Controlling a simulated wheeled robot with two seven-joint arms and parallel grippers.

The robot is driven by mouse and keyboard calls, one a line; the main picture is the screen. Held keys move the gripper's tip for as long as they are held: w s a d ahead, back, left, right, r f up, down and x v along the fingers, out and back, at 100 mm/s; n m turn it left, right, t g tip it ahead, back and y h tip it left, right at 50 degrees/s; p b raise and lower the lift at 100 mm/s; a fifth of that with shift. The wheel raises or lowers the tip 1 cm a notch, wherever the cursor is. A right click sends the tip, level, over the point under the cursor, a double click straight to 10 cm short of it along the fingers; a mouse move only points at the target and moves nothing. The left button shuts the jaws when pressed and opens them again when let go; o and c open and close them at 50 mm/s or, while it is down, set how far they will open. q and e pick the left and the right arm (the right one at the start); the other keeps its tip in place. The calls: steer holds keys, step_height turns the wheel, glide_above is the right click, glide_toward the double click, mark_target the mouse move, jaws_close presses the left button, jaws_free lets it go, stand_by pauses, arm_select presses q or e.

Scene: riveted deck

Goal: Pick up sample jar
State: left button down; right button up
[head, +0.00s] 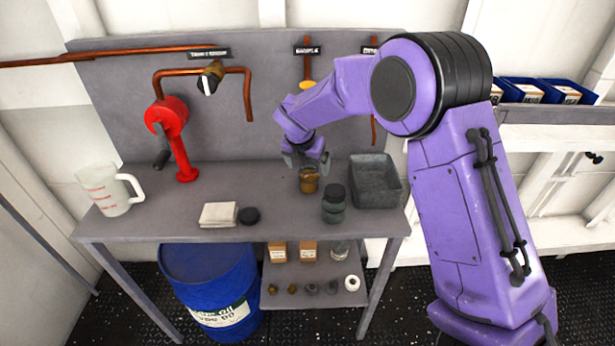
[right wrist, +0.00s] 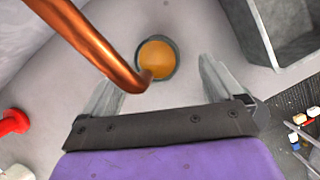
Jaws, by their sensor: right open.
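An open-topped jar with amber contents (head: 309,183) stands on the grey workbench, right of the middle. In the right wrist view its round mouth (right wrist: 157,58) shows from above, with amber liquid inside. My right gripper (head: 305,158) is open and empty just above the jar, pointing down. In the right wrist view the jar lies ahead between the spread fingers of the gripper (right wrist: 163,80). A second, grey-green jar with a dark lid (head: 333,204) stands to the right and nearer the front edge. My left gripper is not in view.
A copper pipe (right wrist: 98,45) comes down close to the jar mouth in the right wrist view. A grey bin (head: 375,182) stands right of the jars. A black disc (head: 249,215), folded cloth (head: 218,214), red pump (head: 178,140) and measuring jug (head: 108,190) are left.

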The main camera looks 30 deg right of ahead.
mark_target(308, 174)
steer(key=x, duration=0.1)
steer(key=p+x, duration=0.1)
steer(key=x, duration=0.3)
steer(key=shift+a+f+p, duration=0.3)
steer(key=shift+p, duration=0.1)
steer(key=shift+s+r, duration=0.1)
steer(key=shift+c, duration=1.2)
steer(key=shift+a, duration=0.1)
steer(key=c, duration=0.9)
steer(key=shift+r, duration=0.15)
